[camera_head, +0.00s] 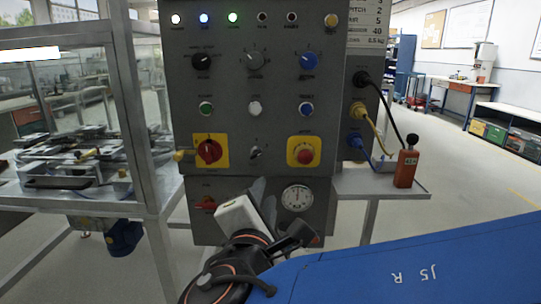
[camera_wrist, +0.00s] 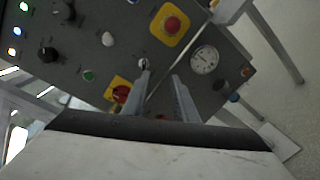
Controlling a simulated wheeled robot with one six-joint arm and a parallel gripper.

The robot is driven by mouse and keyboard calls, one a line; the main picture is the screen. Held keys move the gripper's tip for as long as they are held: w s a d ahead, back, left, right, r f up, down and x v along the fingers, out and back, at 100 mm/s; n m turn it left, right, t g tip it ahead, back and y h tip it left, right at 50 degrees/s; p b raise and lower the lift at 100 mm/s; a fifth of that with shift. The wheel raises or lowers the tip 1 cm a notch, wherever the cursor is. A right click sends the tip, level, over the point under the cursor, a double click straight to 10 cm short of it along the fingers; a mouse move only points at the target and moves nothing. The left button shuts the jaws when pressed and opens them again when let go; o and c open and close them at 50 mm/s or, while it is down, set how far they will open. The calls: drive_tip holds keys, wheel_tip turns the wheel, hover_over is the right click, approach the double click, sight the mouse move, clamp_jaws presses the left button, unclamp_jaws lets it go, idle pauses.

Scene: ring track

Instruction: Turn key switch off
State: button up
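The key switch (camera_head: 254,152) is a small metallic switch low in the middle of the grey control panel (camera_head: 232,120), between a red rotary switch (camera_head: 209,151) and a red emergency button (camera_head: 304,152), both on yellow plates. In the wrist view the key switch (camera_wrist: 143,62) shows just beyond the tip of the left finger, which partly covers it. My gripper (camera_head: 265,192) is in front of the panel, below the key switch. Its two fingers are apart with nothing between them in the wrist view (camera_wrist: 160,75). Whether a finger touches the switch I cannot tell.
A round gauge (camera_head: 297,197) is below the emergency button. Knobs and lit lamps fill the upper panel. Cables (camera_head: 378,125) hang at the panel's right side above a small shelf (camera_head: 400,187) with a red box (camera_head: 406,167). A metal-framed glass enclosure (camera_head: 140,110) stands at left.

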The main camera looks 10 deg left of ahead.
sight(255, 157)
drive_tip(key=shift+n+t+y, duration=0.3)
drive_tip(key=shift+n+y, duration=0.3)
drive_tip(key=shift+y, duration=0.1)
drive_tip(key=a+x, duration=0.1)
drive_tip(key=x, duration=0.4)
drive_tip(key=a+x, duration=0.1)
drive_tip(key=x, duration=0.5)
drive_tip(key=a+r+x, duration=0.1)
drive_tip(key=x, duration=0.4)
drive_tip(key=shift+s, duration=0.15)
clamp_jaws()
